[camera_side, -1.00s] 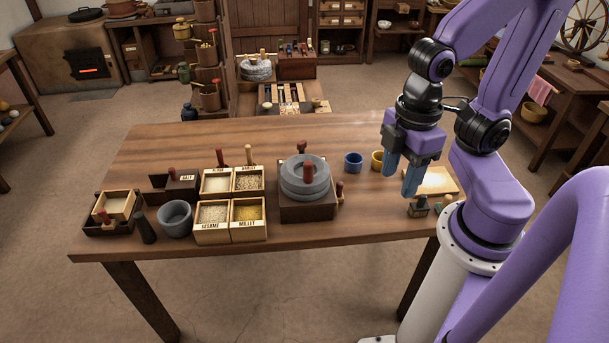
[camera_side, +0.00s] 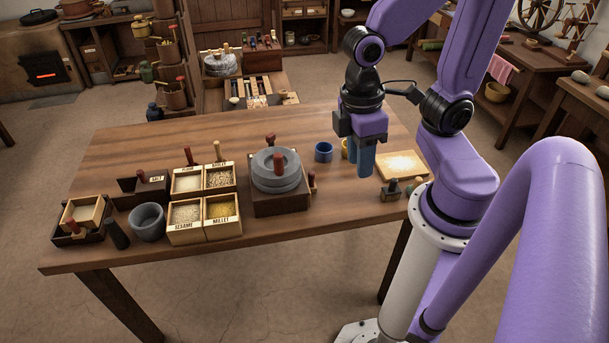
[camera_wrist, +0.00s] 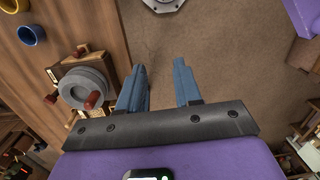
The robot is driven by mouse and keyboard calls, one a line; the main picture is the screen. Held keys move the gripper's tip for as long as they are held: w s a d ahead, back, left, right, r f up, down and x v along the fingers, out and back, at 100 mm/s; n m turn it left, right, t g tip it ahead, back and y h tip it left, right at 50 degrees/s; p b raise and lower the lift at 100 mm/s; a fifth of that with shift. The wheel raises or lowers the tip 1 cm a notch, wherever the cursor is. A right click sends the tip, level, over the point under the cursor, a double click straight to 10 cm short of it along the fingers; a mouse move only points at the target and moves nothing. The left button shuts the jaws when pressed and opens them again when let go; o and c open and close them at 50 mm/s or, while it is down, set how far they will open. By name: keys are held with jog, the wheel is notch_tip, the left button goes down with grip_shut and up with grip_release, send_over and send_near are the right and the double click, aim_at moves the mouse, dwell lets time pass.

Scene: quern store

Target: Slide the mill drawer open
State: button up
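The mill (camera_side: 254,202) is a dark wooden box with round grey stones (camera_side: 276,183) on top and a red-brown upright handle (camera_side: 278,164). A small red-brown knob (camera_side: 312,178) stands out on its right side; the drawer front itself is hard to make out. In the wrist view the stones (camera_wrist: 72,82) are left of my fingers, and the knob (camera_wrist: 81,52) seems to be above them. My gripper (camera_side: 362,163) points down, right of the mill and apart from it. In the wrist view my gripper (camera_wrist: 160,78) shows its blue fingers apart, with nothing between them.
A blue cup (camera_side: 323,152) stands behind the knob; a yellow cup (camera_side: 345,149) is partly hidden by my gripper. A pale board (camera_side: 403,166) and small stamps (camera_side: 391,191) lie to the right. Grain boxes (camera_side: 186,236) stand left of the mill. The front table strip is clear.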

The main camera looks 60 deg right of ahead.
jog(key=w+d+f+m+g+y, duration=0.4)
jog(key=w+d+f+m+y, duration=0.5)
jog(key=m, duration=0.8)
jog(key=d+f+m+t+y, duration=0.1)
jog(key=d+f+m+t, duration=0.45)
jog(key=d+m, duration=0.4)
jog(key=d+f+m+t+y, duration=0.1)
jog(key=d+f+m+t, duration=0.5)
jog(key=d+m, duration=0.4)
jog(key=shift+n+t, duration=0.45)
jog(key=shift+t, duration=0.1)
jog(key=x, duration=1)
jog(key=r+x, duration=0.1)
jog(key=x, duration=0.4)
jog(key=shift+w+a, duration=0.4)
jog(key=shift+a, duration=0.05)
